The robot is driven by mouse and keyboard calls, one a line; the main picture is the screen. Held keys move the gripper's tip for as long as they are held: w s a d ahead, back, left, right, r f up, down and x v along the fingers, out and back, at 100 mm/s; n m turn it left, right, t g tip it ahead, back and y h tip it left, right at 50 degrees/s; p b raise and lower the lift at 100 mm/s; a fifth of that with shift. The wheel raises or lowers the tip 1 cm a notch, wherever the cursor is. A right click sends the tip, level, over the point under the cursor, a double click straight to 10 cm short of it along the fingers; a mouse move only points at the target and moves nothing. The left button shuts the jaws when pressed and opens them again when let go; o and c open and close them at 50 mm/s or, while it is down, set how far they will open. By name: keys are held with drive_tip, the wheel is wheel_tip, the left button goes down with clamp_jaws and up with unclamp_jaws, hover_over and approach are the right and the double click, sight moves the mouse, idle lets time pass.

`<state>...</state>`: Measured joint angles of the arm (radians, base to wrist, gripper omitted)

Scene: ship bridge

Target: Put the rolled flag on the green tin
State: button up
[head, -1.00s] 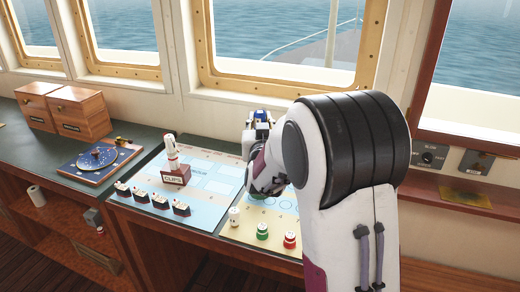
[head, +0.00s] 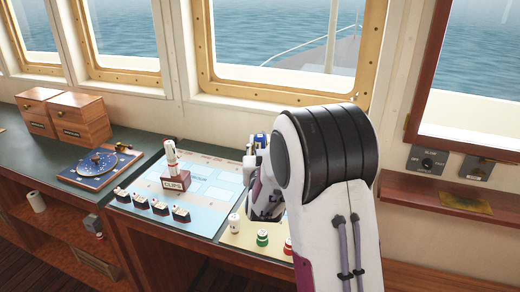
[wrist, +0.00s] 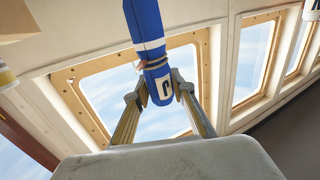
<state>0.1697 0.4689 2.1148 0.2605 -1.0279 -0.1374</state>
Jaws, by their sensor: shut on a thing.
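The rolled flag is a blue roll with a tan tie and a white patch near its end. In the wrist view the flag (wrist: 148,35) stands between the two fingers of my gripper (wrist: 160,88), which is shut on it. In the head view a bit of blue (head: 260,139) shows past my arm, likely the flag; my arm hides most of my gripper.
A white tin (head: 234,223) stands left of the green tin, and a red tin (head: 288,247) right of it, partly behind my arm. A wooden stand marked CLIPS (head: 176,181) and several small dark blocks (head: 160,207) are on the blue sheet. Windows line the back.

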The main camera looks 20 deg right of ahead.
drive_tip(key=shift+f, duration=1)
drive_tip(key=shift+f, duration=0.1)
drive_tip(key=o, duration=1.1)
drive_tip(key=shift+v, duration=6)
drive_tip(key=shift+a, duration=0.15)
